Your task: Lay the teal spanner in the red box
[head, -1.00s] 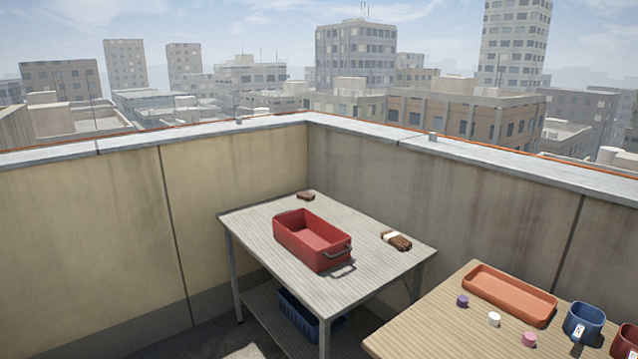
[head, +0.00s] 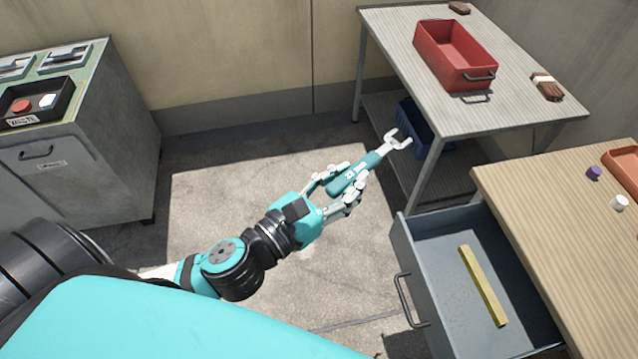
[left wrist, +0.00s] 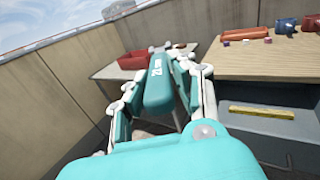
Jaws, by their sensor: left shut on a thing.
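The teal spanner (head: 361,173) has a teal handle and a pale metal open-ended head. My left gripper (head: 345,184) is shut on its handle and holds it in the air, the head pointing away to the upper right. In the left wrist view the handle (left wrist: 158,88) sits between the fingers. The red box (head: 455,55) stands upright and empty on the grey table at the upper right, beyond the spanner and apart from it. It also shows in the left wrist view (left wrist: 132,60). My right gripper is not in view.
The grey table (head: 400,30) also bears brown brush-like items (head: 547,87). A blue crate (head: 412,122) is on its lower shelf. An open drawer (head: 440,260) with a yellow bar (head: 483,286) juts from the wooden bench (head: 540,215). A cabinet (head: 90,150) stands left.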

